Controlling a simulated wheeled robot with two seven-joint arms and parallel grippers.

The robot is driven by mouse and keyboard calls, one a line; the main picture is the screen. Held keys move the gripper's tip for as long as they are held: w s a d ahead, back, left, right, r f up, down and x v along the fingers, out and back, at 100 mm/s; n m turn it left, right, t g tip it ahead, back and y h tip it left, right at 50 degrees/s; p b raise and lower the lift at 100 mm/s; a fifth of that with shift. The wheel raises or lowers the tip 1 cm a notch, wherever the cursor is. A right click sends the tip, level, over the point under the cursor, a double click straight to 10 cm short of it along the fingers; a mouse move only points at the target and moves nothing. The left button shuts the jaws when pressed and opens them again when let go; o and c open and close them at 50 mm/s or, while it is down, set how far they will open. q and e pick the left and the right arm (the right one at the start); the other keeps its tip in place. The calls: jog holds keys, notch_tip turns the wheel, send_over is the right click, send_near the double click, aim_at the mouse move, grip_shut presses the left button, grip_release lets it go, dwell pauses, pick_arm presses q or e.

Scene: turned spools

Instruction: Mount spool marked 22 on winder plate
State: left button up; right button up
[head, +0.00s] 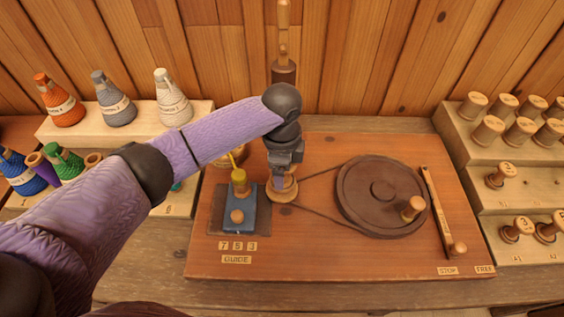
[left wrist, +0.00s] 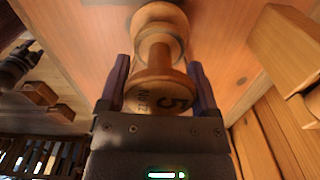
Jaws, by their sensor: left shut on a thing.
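My left gripper (head: 283,180) points down over the winder at the middle of the board. In the left wrist view its two dark fingers (left wrist: 160,85) are shut on a pale wooden spool (left wrist: 155,88). The spool's marked end faces the camera; a large figure like a 5 and small "No" lettering show, but the mark is partly hidden. The spool's far flange (left wrist: 160,22) is close to the board. In the head view the winder plate (head: 284,195) is below the gripper, mostly covered; I cannot tell whether the spool touches it. My right gripper is not in view.
A dark belt wheel (head: 382,195) with a knob and a wooden lever (head: 437,210) are at right. A blue guide block (head: 240,208) stands left of the plate. Spool racks (head: 535,190) stand at right; thread cones (head: 115,98) stand on a left shelf.

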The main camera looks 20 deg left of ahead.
pick_arm(q)
jog(key=shift+f, duration=0.1)
dwell(0.3)
jog(key=shift+f, duration=0.3)
dwell(0.4)
jog(key=shift+p, duration=0.55)
jog(key=shift+p, duration=0.4)
jog(key=shift+f+b, duration=0.4)
jog(key=shift+f, duration=0.2)
